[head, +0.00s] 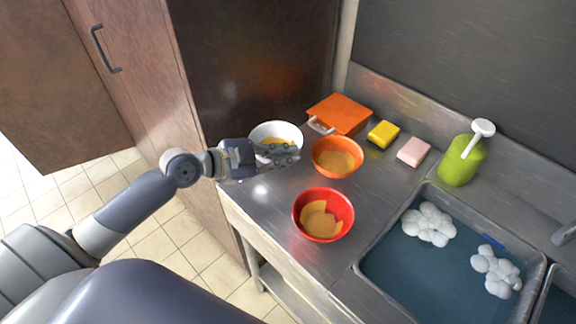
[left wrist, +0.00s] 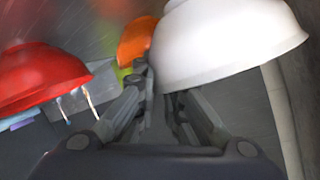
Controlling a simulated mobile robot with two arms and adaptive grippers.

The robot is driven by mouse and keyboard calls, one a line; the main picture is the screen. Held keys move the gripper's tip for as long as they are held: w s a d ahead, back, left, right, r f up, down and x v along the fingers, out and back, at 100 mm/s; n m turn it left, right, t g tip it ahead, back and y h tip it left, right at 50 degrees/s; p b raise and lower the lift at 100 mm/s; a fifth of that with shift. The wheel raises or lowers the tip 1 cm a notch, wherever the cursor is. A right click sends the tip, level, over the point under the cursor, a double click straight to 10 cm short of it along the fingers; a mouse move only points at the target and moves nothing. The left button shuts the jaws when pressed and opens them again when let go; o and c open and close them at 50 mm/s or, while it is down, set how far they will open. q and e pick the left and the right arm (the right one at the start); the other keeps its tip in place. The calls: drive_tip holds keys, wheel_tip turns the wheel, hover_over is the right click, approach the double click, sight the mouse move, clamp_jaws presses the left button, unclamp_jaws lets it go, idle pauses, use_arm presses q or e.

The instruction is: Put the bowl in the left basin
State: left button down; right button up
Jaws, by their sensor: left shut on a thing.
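A white bowl (head: 276,131) with yellowish contents is at the counter's left edge, and its white outside fills the upper right of the left wrist view (left wrist: 225,45). My left gripper (head: 288,154) is shut on its near rim, and the fingers (left wrist: 160,100) hide part of it. I cannot tell whether the bowl touches the counter. An orange bowl (head: 337,157) and a red bowl (head: 323,214), both with tan residue, stand to its right and nearer me. The left basin (head: 415,285) holds bluish water and white foam. My right gripper is not in view.
At the back are an orange board (head: 342,113) with a white handle, a yellow sponge (head: 383,134), a pink sponge (head: 413,151) and a green pump bottle (head: 462,162). Another basin (head: 560,300) is cut off at the right. Bare counter (head: 360,205) lies between red bowl and basin.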

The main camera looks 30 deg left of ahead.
use_arm(q)
drive_tip(key=shift+w+a+f, duration=0.1)
drive_tip(key=shift+f, duration=2.05)
drive_tip(key=c, duration=1.7)
unclamp_jaws()
